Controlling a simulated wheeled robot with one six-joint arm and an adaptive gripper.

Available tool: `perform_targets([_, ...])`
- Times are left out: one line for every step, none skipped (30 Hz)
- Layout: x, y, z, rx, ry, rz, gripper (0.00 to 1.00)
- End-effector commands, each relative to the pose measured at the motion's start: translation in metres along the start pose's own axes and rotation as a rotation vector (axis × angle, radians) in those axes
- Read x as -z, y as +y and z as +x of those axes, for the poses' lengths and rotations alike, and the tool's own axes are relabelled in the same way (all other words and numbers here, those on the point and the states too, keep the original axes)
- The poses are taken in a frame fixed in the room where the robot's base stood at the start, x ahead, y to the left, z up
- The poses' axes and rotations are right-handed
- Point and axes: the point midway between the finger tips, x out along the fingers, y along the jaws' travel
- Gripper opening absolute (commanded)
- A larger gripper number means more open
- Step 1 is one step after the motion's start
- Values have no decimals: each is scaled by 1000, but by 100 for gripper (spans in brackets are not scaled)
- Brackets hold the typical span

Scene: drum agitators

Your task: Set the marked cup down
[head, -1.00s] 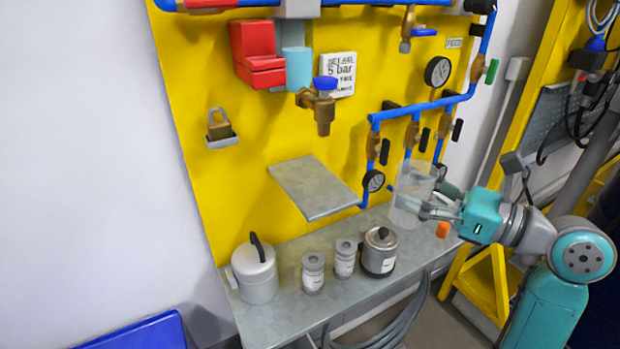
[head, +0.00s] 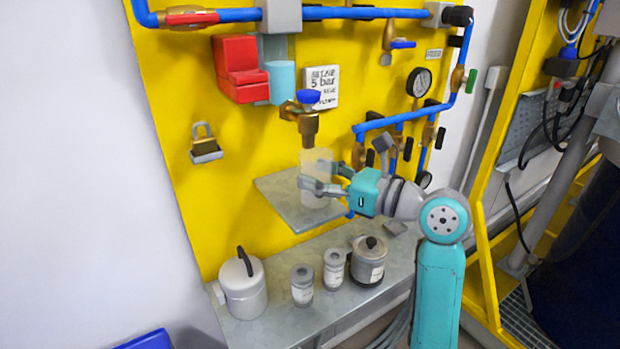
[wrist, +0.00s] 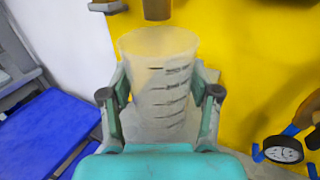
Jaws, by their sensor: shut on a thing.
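The marked cup (head: 316,172) is a clear, upright beaker with dark measuring lines, which show in the wrist view (wrist: 165,88). My gripper (head: 322,184) is shut on it from the right, with one finger on each side of the cup in the wrist view (wrist: 160,100). In the head view the cup is over the small grey shelf (head: 285,212) on the yellow panel, under the brass tap (head: 306,120) with the blue handle. I cannot tell whether the cup's base touches the shelf.
A lower bench (head: 262,325) holds a white lidded pot (head: 243,288), two small jars (head: 302,284) (head: 334,270) and a steel pot with a black knob (head: 369,262). Blue pipes (head: 400,118) and gauges are at the right of the panel. A red box (head: 240,70) hangs at upper left.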

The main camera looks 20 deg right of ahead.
Motion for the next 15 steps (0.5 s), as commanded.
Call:
perform_targets([0,1,10,-4,1,1,39])
perform_targets([0,1,15,-5,1,1,39])
perform_targets([0,1,21,-4,1,0,39])
perform_targets([5,0,22,-1,2,3,39])
perform_targets([10,0,20,0,3,3,39])
perform_targets([14,0,20,0,3,3,39])
perform_targets([15,0,19,0,2,2,39])
perform_targets([16,0,19,0,2,1,39])
perform_targets([16,0,19,0,1,0,39])
perform_targets([16,0,19,0,1,0,39])
perform_targets([16,0,19,0,1,0,39])
perform_targets([15,0,19,0,1,0,39])
perform_targets([15,0,19,0,1,0,39])
perform_targets([16,0,19,0,1,0,39])
perform_targets([16,0,19,0,1,0,39])
